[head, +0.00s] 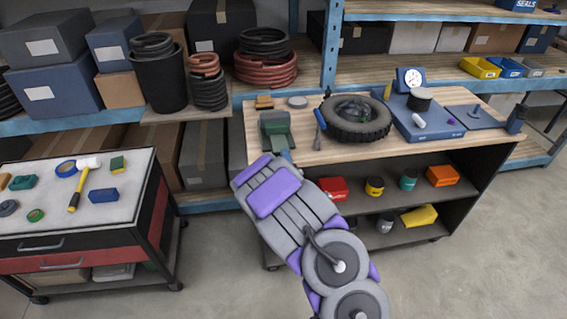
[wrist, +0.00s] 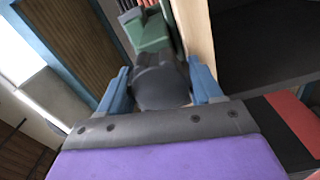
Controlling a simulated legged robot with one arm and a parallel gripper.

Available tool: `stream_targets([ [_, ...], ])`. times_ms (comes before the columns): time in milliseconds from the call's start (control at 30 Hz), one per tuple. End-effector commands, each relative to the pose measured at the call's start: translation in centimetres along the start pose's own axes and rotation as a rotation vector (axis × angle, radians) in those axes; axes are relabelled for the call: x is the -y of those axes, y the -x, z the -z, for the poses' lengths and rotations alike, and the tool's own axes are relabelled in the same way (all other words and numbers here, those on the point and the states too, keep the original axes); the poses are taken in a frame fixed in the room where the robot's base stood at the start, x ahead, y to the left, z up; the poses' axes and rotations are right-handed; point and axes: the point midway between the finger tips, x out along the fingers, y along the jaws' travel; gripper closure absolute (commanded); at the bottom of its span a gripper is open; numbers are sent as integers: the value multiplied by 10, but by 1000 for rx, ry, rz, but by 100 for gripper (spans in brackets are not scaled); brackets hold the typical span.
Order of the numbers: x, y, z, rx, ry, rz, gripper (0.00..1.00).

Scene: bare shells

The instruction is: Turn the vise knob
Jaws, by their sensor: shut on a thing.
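The green vise (head: 276,128) sits at the front left corner of the wooden workbench. In the wrist view the vise body (wrist: 150,32) is at the top centre, and its dark grey round knob (wrist: 160,82) faces me. My gripper (wrist: 162,88) has its two blue fingers on either side of the knob and is shut on it. In the head view my gripper (head: 286,156) reaches the front of the vise, and my purple and grey arm hides the knob and most of the fingers.
The workbench top (head: 300,150) also carries a tyre (head: 356,118) and a blue gauge stand (head: 422,120) to the right. A tool cart (head: 125,215) stands at the left. Shelves with boxes and hoses run behind. The floor at the lower right is clear.

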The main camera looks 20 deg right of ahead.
Motion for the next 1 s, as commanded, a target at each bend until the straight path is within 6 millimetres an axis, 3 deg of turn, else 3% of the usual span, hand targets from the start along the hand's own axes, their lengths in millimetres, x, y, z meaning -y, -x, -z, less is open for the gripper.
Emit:
stream_targets([
  [333,6,2,-2,4,0,15,66],
  [367,6,2,-2,4,1,15,33],
  [567,4,2,-1,2,0,9,14],
  [867,1,3,-1,2,0,4,13],
  [1000,1,12,-1,4,1,6,13],
])
